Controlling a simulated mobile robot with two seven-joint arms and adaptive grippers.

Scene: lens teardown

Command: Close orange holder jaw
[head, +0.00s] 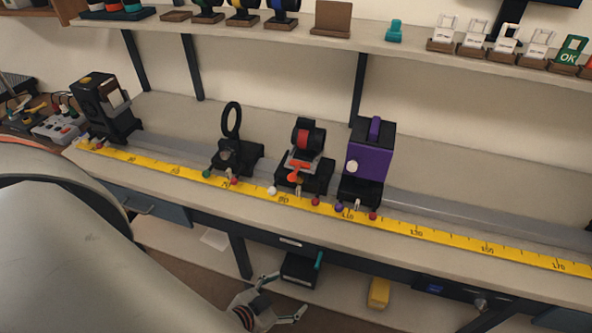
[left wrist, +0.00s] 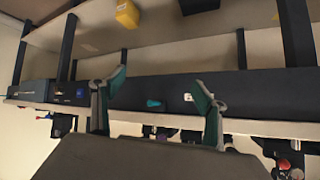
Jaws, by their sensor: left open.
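The orange holder jaw (head: 296,178) shows on the front of the middle black holder (head: 318,182) on the bench rail. A black lens with a red band (head: 304,138) sits on top of that holder; whether the jaw touches it is too small to tell. My left gripper (head: 290,291) is open and empty, low in front of the bench edge, well below the holder. Its spread fingers also show in the left wrist view (left wrist: 161,88), with nothing between them. My right gripper is not in view.
A purple box unit (head: 371,150) stands right of the holder, and a black ring stand (head: 232,122) stands left. A yellow scale strip (head: 420,231) runs along the bench front. Below the bench, a black box (head: 300,269) and a yellow block (head: 379,293) sit near my gripper.

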